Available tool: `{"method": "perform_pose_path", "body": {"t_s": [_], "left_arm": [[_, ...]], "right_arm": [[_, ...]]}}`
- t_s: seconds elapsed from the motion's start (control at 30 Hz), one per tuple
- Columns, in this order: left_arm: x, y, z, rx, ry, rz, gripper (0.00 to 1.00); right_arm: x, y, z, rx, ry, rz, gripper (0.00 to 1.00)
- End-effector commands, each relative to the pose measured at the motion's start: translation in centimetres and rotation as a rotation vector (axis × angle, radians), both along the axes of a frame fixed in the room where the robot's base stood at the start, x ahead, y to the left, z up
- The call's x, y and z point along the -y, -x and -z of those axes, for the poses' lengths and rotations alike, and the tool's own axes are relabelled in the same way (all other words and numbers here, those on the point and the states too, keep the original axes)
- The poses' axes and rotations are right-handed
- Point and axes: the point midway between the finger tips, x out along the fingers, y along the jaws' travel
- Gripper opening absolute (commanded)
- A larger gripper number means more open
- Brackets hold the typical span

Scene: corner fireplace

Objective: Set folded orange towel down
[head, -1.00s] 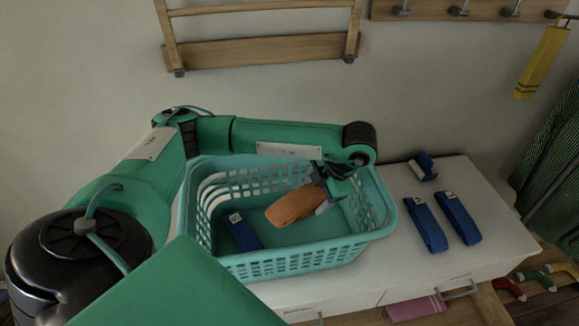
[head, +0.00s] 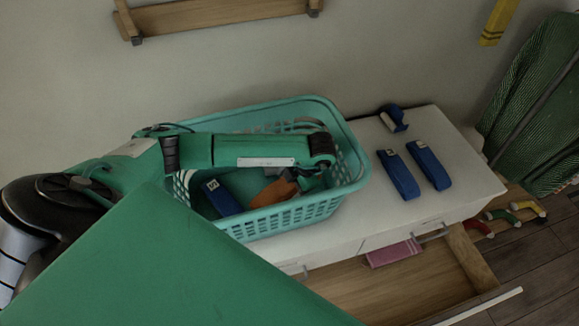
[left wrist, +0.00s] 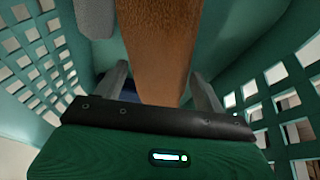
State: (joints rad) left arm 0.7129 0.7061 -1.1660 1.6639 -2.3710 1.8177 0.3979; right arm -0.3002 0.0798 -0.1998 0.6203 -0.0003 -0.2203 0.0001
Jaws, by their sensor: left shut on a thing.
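The folded orange towel (head: 273,193) is low inside the teal basket (head: 345,185). My left gripper (head: 300,184) reaches down into the basket and is shut on the towel. In the left wrist view the towel (left wrist: 160,45) is between the two fingers (left wrist: 160,85), with basket walls on both sides. I cannot tell whether the towel touches the basket floor. A folded blue towel (head: 221,197) lies in the basket left of the orange one. My right gripper is not in view.
The basket stands on a white cabinet top (head: 375,225). Two folded blue towels (head: 398,174) (head: 429,165) and a blue item (head: 393,117) lie to its right. An open drawer (head: 400,290) juts out below, with a pink cloth (head: 393,253) at the cabinet front.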

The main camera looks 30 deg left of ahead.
Motion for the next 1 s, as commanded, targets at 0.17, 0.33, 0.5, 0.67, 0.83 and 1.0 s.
{"method": "perform_pose_path", "body": {"t_s": [0.17, 0.33, 0.5, 0.67, 0.83, 1.0], "left_arm": [[0.0, 0.0, 1.4, 0.0, 0.0, -0.001, 0.43], [0.0, 0.0, 3.8, -0.001, -0.001, -0.001, 0.43], [0.0, 0.0, 5.0, 0.001, 0.0, 0.001, 0.43], [0.0, 0.0, 5.0, 0.002, 0.0, 0.0, 0.43], [0.0, 0.0, 5.1, 0.002, -0.001, 0.0, 0.93], [0.0, 0.0, 5.0, 0.002, -0.001, 0.0, 0.95]], "right_arm": [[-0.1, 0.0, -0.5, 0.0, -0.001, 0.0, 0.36], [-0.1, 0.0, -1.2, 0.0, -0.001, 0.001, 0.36], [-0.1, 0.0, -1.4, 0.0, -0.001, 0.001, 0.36], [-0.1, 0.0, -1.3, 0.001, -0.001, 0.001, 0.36], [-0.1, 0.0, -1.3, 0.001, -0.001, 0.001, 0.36], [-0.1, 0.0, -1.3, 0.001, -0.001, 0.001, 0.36]]}}
